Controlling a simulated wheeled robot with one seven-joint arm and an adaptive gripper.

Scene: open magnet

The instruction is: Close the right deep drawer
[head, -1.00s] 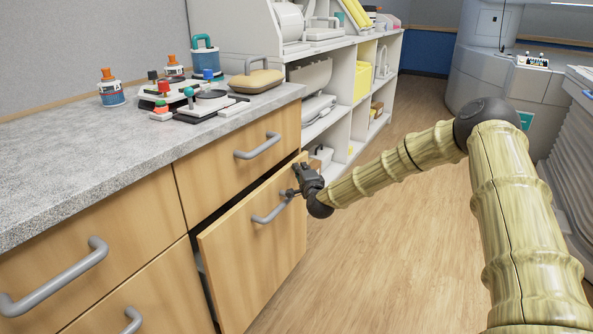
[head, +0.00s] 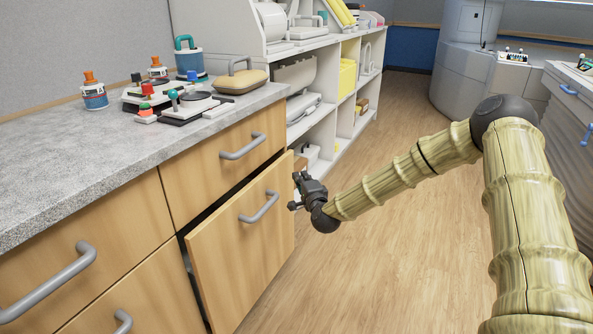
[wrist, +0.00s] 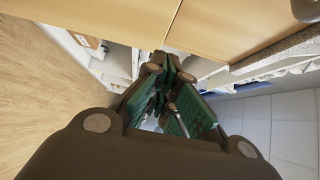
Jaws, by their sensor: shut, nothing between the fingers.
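The right deep drawer (head: 238,262) is a light wood front with a grey bar handle (head: 259,207). It stands partly pulled out, with a dark gap along its top and left edges. My gripper (head: 295,190) is shut and empty, just right of the drawer front's upper right edge. I cannot tell whether it touches the wood. In the wrist view my gripper's fingers (wrist: 165,85) are close together, below wooden panels at the top of the picture.
A shallower shut drawer (head: 222,165) is above. The grey counter (head: 70,175) carries bottles and small devices. White open shelves (head: 330,115) stand beyond the cabinet. The wood floor (head: 400,250) is clear to the right.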

